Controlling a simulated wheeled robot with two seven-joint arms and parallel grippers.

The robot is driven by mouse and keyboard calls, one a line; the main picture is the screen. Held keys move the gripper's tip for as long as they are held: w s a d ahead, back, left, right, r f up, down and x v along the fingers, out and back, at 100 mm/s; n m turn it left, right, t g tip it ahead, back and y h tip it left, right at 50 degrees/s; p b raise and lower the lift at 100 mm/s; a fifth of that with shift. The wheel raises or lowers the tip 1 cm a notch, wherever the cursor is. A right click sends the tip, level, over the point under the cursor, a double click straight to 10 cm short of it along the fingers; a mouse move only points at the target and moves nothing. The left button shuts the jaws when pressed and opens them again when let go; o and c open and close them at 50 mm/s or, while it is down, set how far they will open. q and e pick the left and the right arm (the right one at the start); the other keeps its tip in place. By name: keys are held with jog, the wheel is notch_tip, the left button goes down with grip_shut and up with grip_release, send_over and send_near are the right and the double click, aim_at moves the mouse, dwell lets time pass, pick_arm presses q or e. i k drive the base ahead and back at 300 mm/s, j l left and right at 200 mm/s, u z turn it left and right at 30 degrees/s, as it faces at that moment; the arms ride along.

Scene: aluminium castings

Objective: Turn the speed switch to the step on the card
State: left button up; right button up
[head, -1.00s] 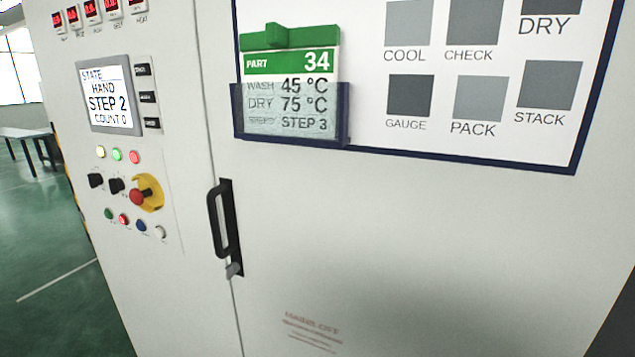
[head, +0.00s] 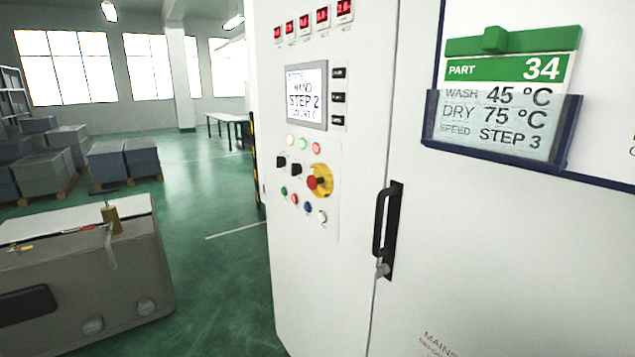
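The card (head: 505,92) for part 34 sits in a clear holder on the cabinet at the upper right. It reads wash 45 °C, dry 75 °C, speed step 3. The display (head: 306,95) on the cabinet's left part reads HAND, STEP 2; its smaller lines are blurred. Below it are two small black rotary switches, the left one (head: 281,161) and the right one (head: 296,169). I cannot tell from their labels which is the speed switch, nor read their pointers. Neither of my grippers is in view.
A red stop button (head: 312,183) on a yellow plate sits right beside the switches, with coloured buttons above and below. A black door handle (head: 382,225) juts out.

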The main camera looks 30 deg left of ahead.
aim_at(296, 169)
jog(key=u, duration=1.25)
